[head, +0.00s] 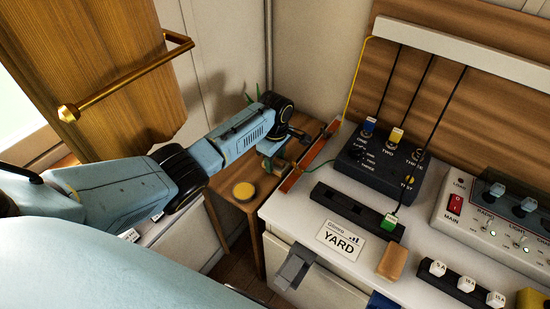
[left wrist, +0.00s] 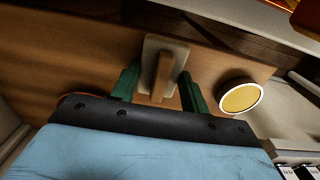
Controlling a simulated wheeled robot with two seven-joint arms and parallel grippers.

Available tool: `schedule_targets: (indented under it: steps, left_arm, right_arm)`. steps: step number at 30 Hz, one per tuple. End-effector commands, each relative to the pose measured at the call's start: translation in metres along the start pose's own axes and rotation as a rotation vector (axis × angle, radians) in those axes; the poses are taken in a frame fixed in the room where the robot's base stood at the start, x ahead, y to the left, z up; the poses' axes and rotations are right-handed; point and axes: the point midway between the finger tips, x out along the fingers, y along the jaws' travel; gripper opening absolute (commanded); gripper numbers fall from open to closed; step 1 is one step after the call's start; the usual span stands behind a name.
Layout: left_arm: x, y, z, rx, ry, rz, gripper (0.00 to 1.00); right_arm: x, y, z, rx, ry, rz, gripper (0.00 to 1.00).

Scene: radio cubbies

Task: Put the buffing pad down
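A pale pad with a brown wooden grip, which I take to be the buffing pad (left wrist: 177,52), lies on the small wooden side table. In the left wrist view its grip stands between the two green fingers of my left gripper (left wrist: 160,88). The fingers look spread, with a gap on each side of the grip. In the head view my left gripper (head: 275,160) is low over the side table (head: 229,184), left of the counter, and largely hides the pad. My right gripper is not in view.
A round yellow tin (head: 244,191) stands on the side table near the gripper; it also shows in the left wrist view (left wrist: 240,97). The white counter (head: 290,212) with a dark switch box (head: 375,168) and a wooden strip (head: 312,160) borders the right. A brass rail (head: 130,78) is behind my arm.

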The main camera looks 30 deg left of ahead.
Motion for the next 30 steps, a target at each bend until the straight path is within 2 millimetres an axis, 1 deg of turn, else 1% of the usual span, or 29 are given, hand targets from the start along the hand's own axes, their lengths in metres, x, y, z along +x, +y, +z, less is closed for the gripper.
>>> schedule_targets:
  steps: [1,4,5,13,16,20,24,30]
  left_arm:
    - [0.0,0.0,0.0,0.0,0.0,0.0,0.51]
    - [0.0,0.0,0.0,0.0,0.0,0.0,0.64]
    - [0.0,0.0,0.0,0.0,0.0,0.0,0.66]
    - [-0.001,0.0,0.0,0.0,0.0,0.0,0.66]
    - [-0.008,0.0,0.0,-0.001,0.001,0.001,0.66]
    - [-0.03,0.001,0.0,0.0,-0.001,0.002,0.66]
    - [-0.062,0.001,0.0,0.001,-0.001,0.003,0.66]
    - [-0.101,0.0,0.0,0.0,0.0,0.002,0.66]
  right_arm:
    - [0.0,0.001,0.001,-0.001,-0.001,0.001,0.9]
    - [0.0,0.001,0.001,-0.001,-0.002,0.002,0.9]
    - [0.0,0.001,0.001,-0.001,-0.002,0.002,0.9]
    - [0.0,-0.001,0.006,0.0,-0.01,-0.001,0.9]
    - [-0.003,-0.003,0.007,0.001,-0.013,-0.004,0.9]
    - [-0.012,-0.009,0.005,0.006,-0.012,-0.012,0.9]
    - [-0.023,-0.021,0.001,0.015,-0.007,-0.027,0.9]
    - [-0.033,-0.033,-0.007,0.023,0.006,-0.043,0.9]
